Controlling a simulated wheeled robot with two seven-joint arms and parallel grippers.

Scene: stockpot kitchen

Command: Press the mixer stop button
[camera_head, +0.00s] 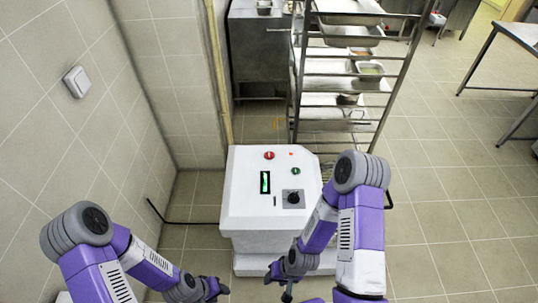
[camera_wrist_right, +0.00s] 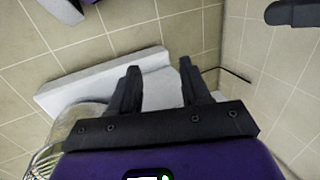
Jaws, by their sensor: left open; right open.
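The white mixer (camera_head: 262,210) stands ahead of me, its sloped top panel facing up. A red button (camera_head: 269,155), which looks like the stop button, sits near the panel's back edge. A green button (camera_head: 296,171) is to its right and nearer me. My left gripper (camera_head: 222,289) is open, low at the bottom of the head view, in front of the mixer. My right gripper (camera_head: 276,286) is low at the mixer's front, apart from the buttons. In the right wrist view its fingers (camera_wrist_right: 160,78) are open and empty, with white mixer casing behind them.
The panel also has a lit display (camera_head: 265,183) and a black knob (camera_head: 293,197). A tray rack (camera_head: 345,85) stands behind the mixer. A tiled wall (camera_head: 60,120) is at left. A wire guard (camera_wrist_right: 45,160) shows at the right wrist view's lower left.

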